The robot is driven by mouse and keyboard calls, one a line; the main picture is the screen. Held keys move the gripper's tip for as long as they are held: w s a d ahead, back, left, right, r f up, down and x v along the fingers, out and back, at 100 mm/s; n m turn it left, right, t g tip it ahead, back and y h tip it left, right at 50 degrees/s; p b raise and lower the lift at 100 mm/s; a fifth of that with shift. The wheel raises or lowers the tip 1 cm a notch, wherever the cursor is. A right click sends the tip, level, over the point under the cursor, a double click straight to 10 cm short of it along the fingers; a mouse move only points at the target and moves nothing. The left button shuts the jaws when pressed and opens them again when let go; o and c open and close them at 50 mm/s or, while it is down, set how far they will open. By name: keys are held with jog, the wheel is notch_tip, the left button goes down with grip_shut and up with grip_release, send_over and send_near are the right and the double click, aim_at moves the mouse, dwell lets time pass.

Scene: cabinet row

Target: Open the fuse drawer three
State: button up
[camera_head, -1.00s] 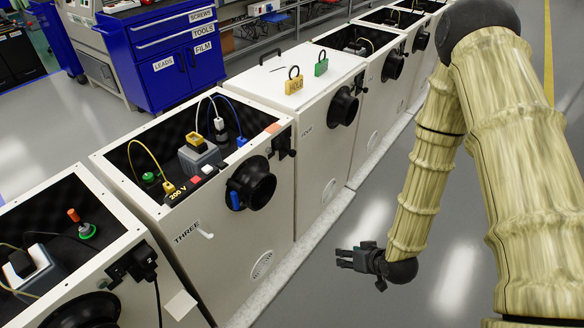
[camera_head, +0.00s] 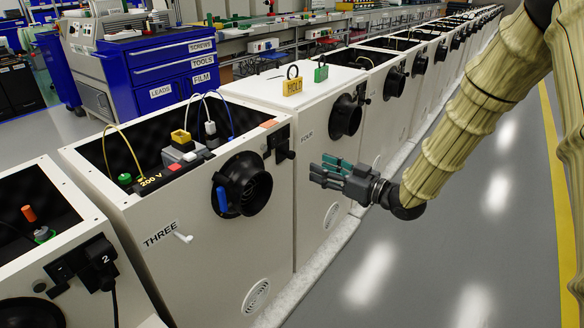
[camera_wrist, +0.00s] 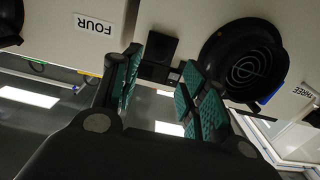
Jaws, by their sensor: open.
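Cabinet three (camera_head: 225,262) is a white box with an open top, marked THREE. Its front has a black fitting (camera_head: 280,146) near the upper right corner, beside a round black port with a blue lever (camera_head: 222,199). No part is labelled as the fuse drawer; this fitting may hold it. My gripper (camera_head: 320,170) is open and empty, fingers pointing left, to the right of the fitting and apart from it. In the wrist view, upside down, the black fitting (camera_wrist: 160,48) shows beyond and between the green-padded fingers (camera_wrist: 160,75), with the round port (camera_wrist: 243,62) to the right.
Closed cabinet four (camera_head: 318,120) adjoins on the right, with yellow and green locks (camera_head: 292,86) on top. Cabinet two (camera_head: 95,262) stands at left with a plugged cable. A white hook (camera_head: 183,237) sticks out of cabinet three. The aisle floor (camera_head: 400,270) is clear.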

aim_at(294, 156)
jog(key=b+x, duration=0.1)
jog(key=x, duration=0.2)
jog(key=b+x, duration=0.1)
jog(key=x, duration=0.3)
jog(key=b+x, duration=0.1)
jog(key=x, duration=0.3)
jog(key=shift+s+r, duration=0.15)
jog(key=shift+r, duration=0.15)
grip_shut()
